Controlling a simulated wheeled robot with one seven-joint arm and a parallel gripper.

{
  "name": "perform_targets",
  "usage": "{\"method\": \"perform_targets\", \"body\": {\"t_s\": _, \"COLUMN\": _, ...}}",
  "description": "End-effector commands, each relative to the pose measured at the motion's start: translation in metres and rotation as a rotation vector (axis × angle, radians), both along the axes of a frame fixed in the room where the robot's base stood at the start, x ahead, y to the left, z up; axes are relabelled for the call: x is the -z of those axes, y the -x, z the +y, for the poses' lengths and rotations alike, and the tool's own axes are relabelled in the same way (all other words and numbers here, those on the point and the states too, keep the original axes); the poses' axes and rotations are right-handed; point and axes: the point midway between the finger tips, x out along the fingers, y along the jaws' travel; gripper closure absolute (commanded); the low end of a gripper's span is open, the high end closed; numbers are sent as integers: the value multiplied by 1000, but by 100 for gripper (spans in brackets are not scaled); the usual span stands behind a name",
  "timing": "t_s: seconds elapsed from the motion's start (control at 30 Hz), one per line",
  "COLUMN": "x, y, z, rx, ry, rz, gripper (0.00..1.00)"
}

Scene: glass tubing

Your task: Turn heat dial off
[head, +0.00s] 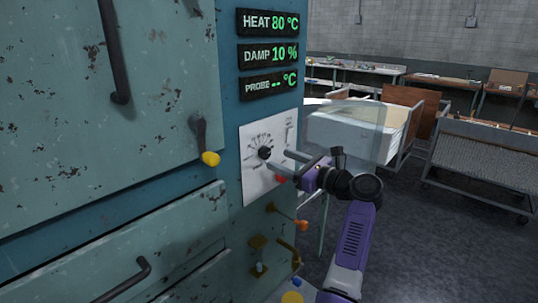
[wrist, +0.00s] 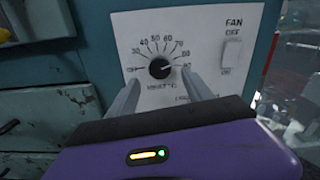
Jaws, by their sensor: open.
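The heat dial (head: 264,153) is a small black round knob on a white panel (head: 252,185) of the teal cabinet. In the wrist view the dial (wrist: 160,68) sits at the centre of a printed scale of numbers. My gripper (head: 280,160) is open and points at the panel. In the wrist view its two fingers (wrist: 162,82) reach up on either side just below the dial, with the knob showing between their tips. I cannot tell whether either finger touches the knob. A display (head: 271,22) above reads HEAT 80 °C.
A white fan switch (wrist: 231,52) is right of the dial. A yellow-tipped lever (head: 210,158) sticks out left of the panel. An orange-tipped lever (head: 300,224) and brass fittings (head: 260,255) are below. A white bin (head: 345,130) and carts stand behind at right.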

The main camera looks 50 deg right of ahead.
Motion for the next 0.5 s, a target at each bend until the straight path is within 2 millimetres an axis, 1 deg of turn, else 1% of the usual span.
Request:
{"method": "perform_targets", "body": {"t_s": 0.03, "x": -2, "y": -9, "z": 1, "rx": -2, "ry": -2, "rz": -1, "gripper": 41}}
{"method": "perform_targets", "body": {"t_s": 0.1, "x": -3, "y": -20, "z": 0, "rx": -2, "ry": -2, "rz": -2, "gripper": 41}}
{"method": "perform_targets", "body": {"t_s": 0.3, "x": -2, "y": -47, "z": 0, "rx": 0, "ry": 0, "rz": -1, "gripper": 41}}
{"method": "perform_targets", "body": {"t_s": 0.5, "x": -1, "y": -58, "z": 0, "rx": 2, "ry": 3, "rz": 0, "gripper": 41}}
